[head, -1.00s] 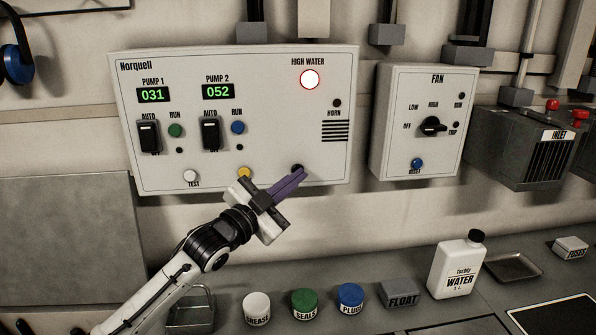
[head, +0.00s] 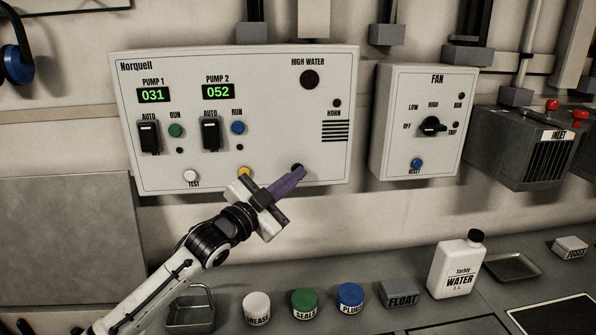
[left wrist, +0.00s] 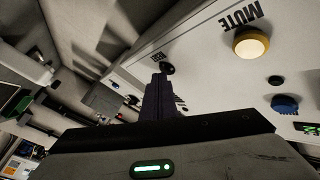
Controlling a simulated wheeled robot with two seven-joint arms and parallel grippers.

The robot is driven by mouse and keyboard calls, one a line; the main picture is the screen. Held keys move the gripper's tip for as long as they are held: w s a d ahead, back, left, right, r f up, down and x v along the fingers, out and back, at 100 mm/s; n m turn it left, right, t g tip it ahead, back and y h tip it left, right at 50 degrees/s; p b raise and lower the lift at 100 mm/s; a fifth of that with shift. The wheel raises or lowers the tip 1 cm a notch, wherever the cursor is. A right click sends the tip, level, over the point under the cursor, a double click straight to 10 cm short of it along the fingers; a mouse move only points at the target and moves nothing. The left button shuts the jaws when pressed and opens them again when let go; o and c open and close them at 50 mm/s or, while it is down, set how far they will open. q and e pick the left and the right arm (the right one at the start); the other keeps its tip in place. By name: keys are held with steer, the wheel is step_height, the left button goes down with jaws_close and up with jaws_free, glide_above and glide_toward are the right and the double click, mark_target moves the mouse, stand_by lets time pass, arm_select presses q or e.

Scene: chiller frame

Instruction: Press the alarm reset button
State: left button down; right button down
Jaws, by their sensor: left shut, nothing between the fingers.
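The Norquell panel (head: 270,120) is on the wall, with a dark HIGH WATER lamp (head: 310,80). A black button (head: 297,167) is at the panel's lower edge, partly covered by the purple fingertips of my left gripper (head: 302,173). The black button also shows in the left wrist view (left wrist: 167,68), just beyond the fingertips, beside a short label that is hard to read. My left gripper is shut and empty, its tips at or very near the button; I cannot tell whether they touch. My right gripper is not in view.
A yellow button (head: 244,173), labelled MUTE in the left wrist view (left wrist: 251,43), is left of my fingers. A white TEST button (head: 190,176) is further left. The FAN box (head: 425,105) is to the right. Jars and a water bottle (head: 456,265) stand on the bench below.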

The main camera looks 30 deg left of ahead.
arm_select(q)
steer(key=shift+s+d+p, duration=0.45)
steer(key=shift+s+d, duration=0.05)
steer(key=shift+s, duration=0.2)
steer(key=s+d+p, duration=0.1)
steer(key=s, duration=0.1)
steer(key=s+d+p, duration=0.1)
steer(key=s+d, duration=0.1)
stand_by(0.5)
steer(key=shift+s+f, duration=0.1)
stand_by(0.6)
